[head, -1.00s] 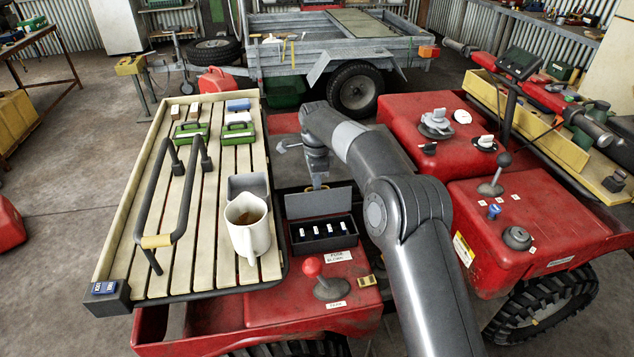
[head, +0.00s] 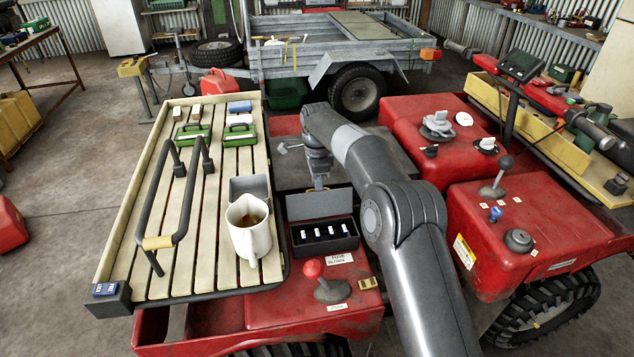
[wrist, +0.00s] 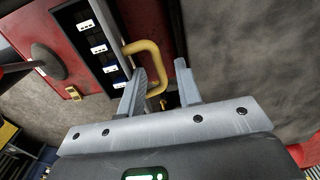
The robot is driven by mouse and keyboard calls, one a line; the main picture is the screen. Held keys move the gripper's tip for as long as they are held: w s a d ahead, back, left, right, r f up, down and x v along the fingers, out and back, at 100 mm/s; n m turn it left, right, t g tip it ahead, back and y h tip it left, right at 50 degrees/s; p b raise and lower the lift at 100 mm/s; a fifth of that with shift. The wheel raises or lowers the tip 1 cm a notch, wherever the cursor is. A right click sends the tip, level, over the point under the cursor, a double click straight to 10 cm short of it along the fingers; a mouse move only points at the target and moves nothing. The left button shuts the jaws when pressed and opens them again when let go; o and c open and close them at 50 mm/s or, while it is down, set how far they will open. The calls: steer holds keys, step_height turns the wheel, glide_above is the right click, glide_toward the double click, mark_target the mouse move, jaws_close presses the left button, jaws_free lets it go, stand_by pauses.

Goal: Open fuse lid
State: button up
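The fuse box (head: 324,246) is a dark open case with several white-labelled fuses, set in the red body in the head view. Its grey lid (head: 318,205) stands raised along the far side. The fuses (wrist: 98,48) also show at the upper left of the wrist view. A yellow handle (wrist: 152,48) loops beside the dark lid edge. My gripper (head: 318,183) is just behind the lid in the head view. In the wrist view, my gripper (wrist: 162,80) has its fingers apart, with part of the handle between them; contact is unclear.
A slatted rack (head: 140,270) with a white jug (head: 249,228) and a grey open box (head: 250,187) lies left of the fuse box. A red-knobbed lever (head: 313,268) stands in front. Red control housings (head: 530,210) stand to the right.

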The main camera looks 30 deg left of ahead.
step_height(320, 180, up, 11)
steer(key=shift+f, duration=0.15)
stand_by(0.7)
steer(key=d+r+n+t, duration=0.1)
steer(key=d+r, duration=0.5)
steer(key=d, duration=0.3)
steer(key=w+d+r+n, duration=0.1)
steer(key=d+r+n, duration=0.1)
steer(key=d+r, duration=0.45)
steer(key=d+r+n+t, duration=0.1)
steer(key=d+r, duration=0.3)
steer(key=d, duration=0.6)
steer(key=s+d+r+n+t, duration=0.15)
steer(key=s+d, duration=0.25)
steer(key=d, duration=0.5)
steer(key=s+d+f+n, duration=0.1)
steer(key=s+d+n, duration=0.1)
steer(key=s+d, duration=1.2)
steer(key=s+d+f+n+t, duration=0.1)
steer(key=s+d+f+t, duration=0.1)
steer(key=s+d+f, duration=0.7)
steer(key=shift+s+d, duration=0.25)
steer(key=shift+s, duration=0.55)
steer(key=shift+n, duration=0.25)
